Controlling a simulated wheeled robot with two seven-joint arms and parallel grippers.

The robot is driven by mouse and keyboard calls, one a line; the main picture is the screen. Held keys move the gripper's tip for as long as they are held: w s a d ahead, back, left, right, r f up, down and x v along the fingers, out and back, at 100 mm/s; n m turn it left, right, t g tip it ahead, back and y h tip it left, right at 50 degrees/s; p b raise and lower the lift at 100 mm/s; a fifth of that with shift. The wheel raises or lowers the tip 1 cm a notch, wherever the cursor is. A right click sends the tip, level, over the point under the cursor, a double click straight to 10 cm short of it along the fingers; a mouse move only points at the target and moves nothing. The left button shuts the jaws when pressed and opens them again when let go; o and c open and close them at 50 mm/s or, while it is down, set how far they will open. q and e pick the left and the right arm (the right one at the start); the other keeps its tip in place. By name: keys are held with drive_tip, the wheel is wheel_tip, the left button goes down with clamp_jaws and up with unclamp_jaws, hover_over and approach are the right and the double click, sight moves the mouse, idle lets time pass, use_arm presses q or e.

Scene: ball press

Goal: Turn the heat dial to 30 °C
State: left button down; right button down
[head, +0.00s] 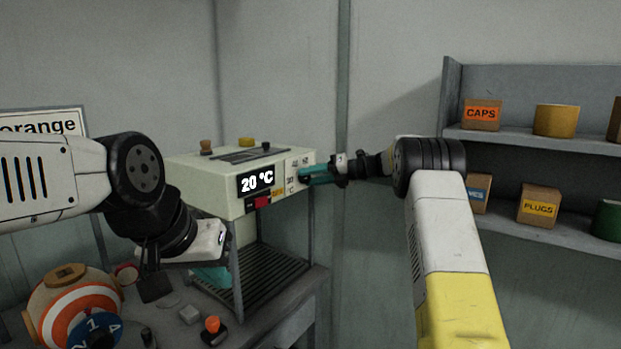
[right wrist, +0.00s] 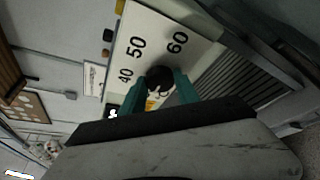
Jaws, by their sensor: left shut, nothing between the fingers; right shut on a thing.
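The cream press machine (head: 205,190) stands on the bench, and its display (head: 256,181) reads 20 °C. My right gripper (head: 308,176) is at the right part of the front panel and hides the dial in the head view. In the right wrist view the black heat dial (right wrist: 159,79) sits between the two teal fingers of my right gripper (right wrist: 160,90), which are shut on it. The marks 40, 50 and 60 show around it; its pointer is not clear. My left gripper (head: 215,275) is shut and empty, low beside the machine's left front leg.
A striped orange and white ball (head: 75,300) lies at the front left of the bench. An orange-topped knob (head: 212,325) stands near the bench front. A shelf (head: 540,140) with boxes is at the right. A red button (head: 262,202) is under the display.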

drive_tip(key=c, duration=0.9)
unclamp_jaws()
drive_tip(key=shift+f, duration=0.1)
drive_tip(key=r, duration=0.3)
drive_tip(key=shift+s+r, duration=0.25)
drive_tip(key=shift+r, duration=0.15)
drive_tip(key=s+r, duration=0.1)
drive_tip(key=s, duration=1.4)
drive_tip(key=shift+s, duration=0.25)
drive_tip(key=shift+a+r, duration=0.1)
drive_tip(key=shift+r, duration=0.05)
